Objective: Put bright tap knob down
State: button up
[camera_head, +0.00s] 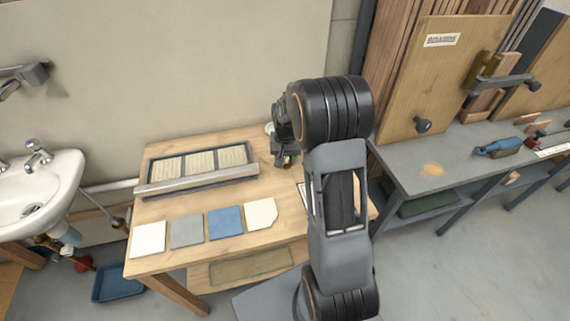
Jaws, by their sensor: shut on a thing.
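My gripper (286,161) hangs over the back right part of the wooden table (185,262), to the right of the framed rack. It is small and dark in this view, and my arm partly covers it. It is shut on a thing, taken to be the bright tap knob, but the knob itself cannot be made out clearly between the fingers. A small pale thing (269,128) shows just left of my wrist; I cannot tell what it is. Whether the held thing touches the table cannot be seen.
A framed rack (197,183) with pale panels lies at the table's back. White (147,239), grey (186,231), blue (225,222) and cream (262,213) tiles line the front. A sink (35,190) stands left, a grey workbench (465,165) right. My arm hides the table's right side.

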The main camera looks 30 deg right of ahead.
aim_at(285, 164)
jog(key=shift+w+f, duration=0.3)
jog(key=shift+f, duration=1.55)
jog(key=shift+f, duration=0.15)
jog(key=o, duration=1)
jog(key=shift+c, duration=0.2)
